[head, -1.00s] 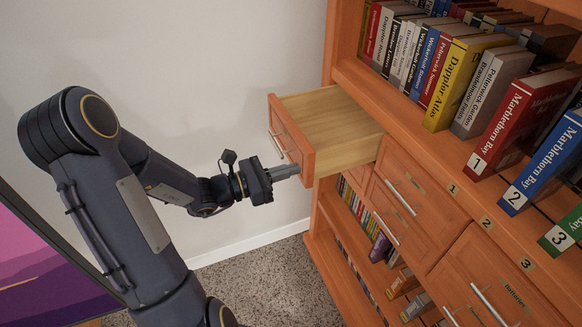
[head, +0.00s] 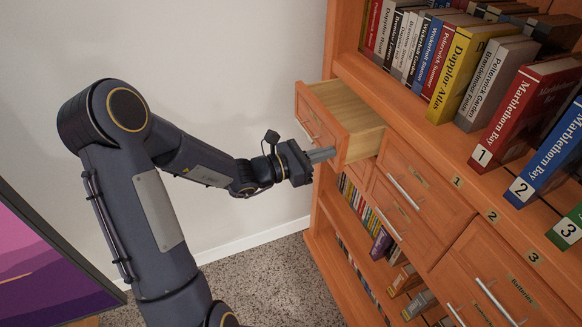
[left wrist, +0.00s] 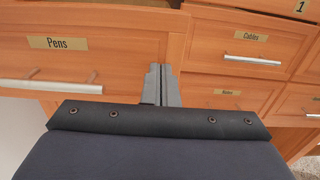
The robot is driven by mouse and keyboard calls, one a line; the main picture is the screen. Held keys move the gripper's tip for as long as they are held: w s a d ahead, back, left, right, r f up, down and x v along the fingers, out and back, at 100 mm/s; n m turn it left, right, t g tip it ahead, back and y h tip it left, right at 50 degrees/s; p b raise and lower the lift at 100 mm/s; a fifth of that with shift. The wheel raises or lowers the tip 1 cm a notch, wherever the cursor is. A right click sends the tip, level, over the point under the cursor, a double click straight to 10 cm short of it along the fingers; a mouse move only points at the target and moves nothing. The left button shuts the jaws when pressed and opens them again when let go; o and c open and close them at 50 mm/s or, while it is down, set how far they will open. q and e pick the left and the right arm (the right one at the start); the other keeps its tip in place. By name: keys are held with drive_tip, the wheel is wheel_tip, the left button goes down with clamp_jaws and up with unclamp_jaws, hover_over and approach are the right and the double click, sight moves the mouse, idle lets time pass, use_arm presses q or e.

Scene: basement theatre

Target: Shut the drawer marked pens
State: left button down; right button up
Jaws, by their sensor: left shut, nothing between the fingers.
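The drawer marked Pens (head: 326,122) sticks part way out of the orange wooden cabinet, its pale inner side showing in the head view. Its front with the label "Pens" (left wrist: 58,43) and a silver bar handle (left wrist: 50,87) fills the left of the left wrist view. My left gripper (head: 332,153) is shut and empty, its fingertips at the lower right part of the drawer front. In the left wrist view the shut fingers (left wrist: 161,85) point at the front near its right edge. Whether they touch it I cannot tell. My right gripper is not in view.
A shut drawer marked Cables (left wrist: 252,48) sits right of the open one, with another labelled drawer (left wrist: 230,92) below it. Books (head: 470,75) stand on the shelf above. A lower open shelf (head: 365,205) holds more books. The floor left of the cabinet is clear.

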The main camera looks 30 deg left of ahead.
sight(365, 141)
use_arm(q)
drive_tip(key=b+x, duration=0.3)
drive_tip(key=x, duration=0.8)
drive_tip(key=shift+f, duration=0.1)
drive_tip(key=shift+w+d, duration=0.15)
drive_tip(key=shift+d, duration=0.05)
drive_tip(key=shift+r, duration=0.25)
